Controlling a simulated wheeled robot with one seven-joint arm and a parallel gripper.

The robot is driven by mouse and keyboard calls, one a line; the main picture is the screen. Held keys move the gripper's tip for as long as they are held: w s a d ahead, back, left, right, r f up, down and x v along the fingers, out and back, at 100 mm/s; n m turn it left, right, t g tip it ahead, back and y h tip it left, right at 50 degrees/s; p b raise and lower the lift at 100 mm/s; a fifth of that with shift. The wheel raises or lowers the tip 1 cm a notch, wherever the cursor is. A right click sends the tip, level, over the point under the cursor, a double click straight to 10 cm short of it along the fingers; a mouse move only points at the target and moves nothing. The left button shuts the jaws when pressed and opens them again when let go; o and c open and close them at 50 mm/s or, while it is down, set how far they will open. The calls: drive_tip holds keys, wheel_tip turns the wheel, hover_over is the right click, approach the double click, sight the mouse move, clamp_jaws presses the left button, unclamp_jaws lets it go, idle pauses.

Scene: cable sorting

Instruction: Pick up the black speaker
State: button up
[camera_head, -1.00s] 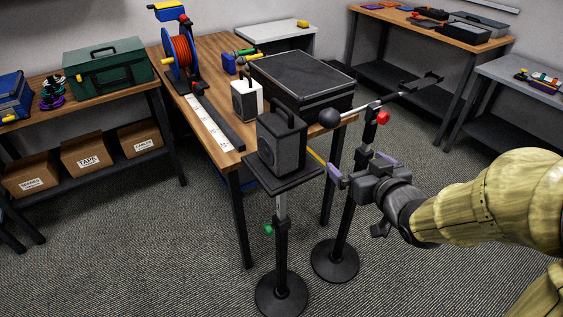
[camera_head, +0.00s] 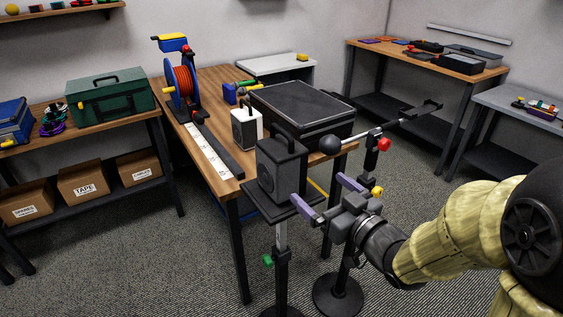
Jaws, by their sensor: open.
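The black speaker (camera_head: 281,168) stands upright on the small dark top plate (camera_head: 272,198) of a stand in front of the wooden table. It has a handle on top. My gripper (camera_head: 322,198) is open, with two purple fingertips. It is at the right of the speaker, near its lower right side and the plate's edge. One fingertip overlaps the plate's right corner in the picture; I cannot tell whether it touches. The other fingertip is farther back, right of the speaker. Nothing is between the fingers.
A second stand with a black ball (camera_head: 331,145) and a horizontal bar rises close behind my gripper. The wooden table (camera_head: 222,183) holds a white speaker (camera_head: 246,128), a large black case (camera_head: 301,108) and a cable reel (camera_head: 181,84). Carpet floor is open at left.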

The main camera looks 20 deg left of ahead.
sight(294, 166)
drive_tip(key=shift+p+x, duration=1.75)
drive_tip(key=shift+p, duration=2.8)
drive_tip(key=shift+a+r+p, duration=0.1)
drive_tip(key=shift+r+p, duration=0.05)
drive_tip(key=shift+p, duration=0.25)
drive_tip(key=p+x, duration=0.2)
drive_tip(key=x, duration=0.5)
drive_tip(key=shift+w+a+f, duration=0.15)
drive_tip(key=shift+a+f, duration=0.05)
drive_tip(key=shift+p+x, duration=0.85)
drive_tip(key=shift+x, duration=1.75)
